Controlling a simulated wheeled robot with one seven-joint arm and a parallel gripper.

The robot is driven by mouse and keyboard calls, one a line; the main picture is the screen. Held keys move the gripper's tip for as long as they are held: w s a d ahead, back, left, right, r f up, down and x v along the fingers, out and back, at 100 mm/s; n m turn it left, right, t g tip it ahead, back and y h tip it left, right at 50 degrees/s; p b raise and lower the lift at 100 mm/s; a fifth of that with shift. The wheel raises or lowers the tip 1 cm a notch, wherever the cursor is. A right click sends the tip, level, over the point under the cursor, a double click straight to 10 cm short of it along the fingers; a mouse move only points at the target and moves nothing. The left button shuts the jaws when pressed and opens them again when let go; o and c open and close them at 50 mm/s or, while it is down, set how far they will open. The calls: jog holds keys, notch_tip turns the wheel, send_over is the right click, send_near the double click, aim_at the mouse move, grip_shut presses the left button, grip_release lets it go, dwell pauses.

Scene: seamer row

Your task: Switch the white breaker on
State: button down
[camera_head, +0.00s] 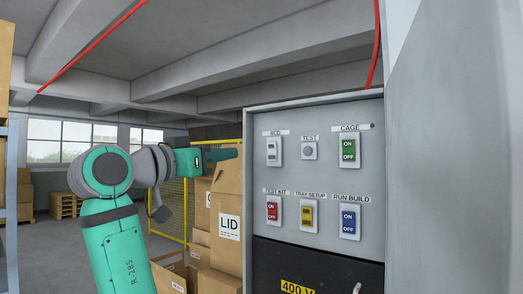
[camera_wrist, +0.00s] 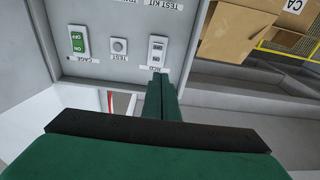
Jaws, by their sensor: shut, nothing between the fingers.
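The white breaker (camera_head: 274,151) sits at the top left of the grey panel (camera_head: 318,235), under a label that seems to read RCD. In the wrist view the white breaker (camera_wrist: 157,52) appears upside down, just beyond my fingertips. Whether its rocker is on or off is too small to tell. My gripper (camera_head: 236,153) is shut and empty, left of the panel at about the breaker's height. Its closed fingers also show in the wrist view (camera_wrist: 161,80), pointing toward the breaker and seemingly apart from it.
A round TEST button (camera_head: 309,151) and a green CAGE breaker (camera_head: 348,150) share the top row. Red (camera_head: 273,212), yellow (camera_head: 307,214) and blue (camera_head: 348,221) breakers form the row below. Cardboard boxes (camera_head: 226,240) stand left of the panel. A grey wall (camera_head: 455,150) rises at right.

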send_near(271, 147)
jog(key=x, duration=0.6)
jog(key=shift+w+d, duration=0.1)
jog(key=shift+w, duration=0.1)
dwell(0.4)
jog(key=shift+d, duration=0.2)
jog(key=shift+w+a, duration=0.2)
jog(key=shift+w, duration=0.05)
jog(key=shift+s+a, duration=0.2)
jog(key=shift+s, duration=0.25)
jog(key=s+a+r, duration=0.1)
jog(key=s+a, duration=0.7)
jog(key=s, duration=0.2)
jog(key=shift+s+r, duration=0.25)
jog(key=shift+r, duration=0.15)
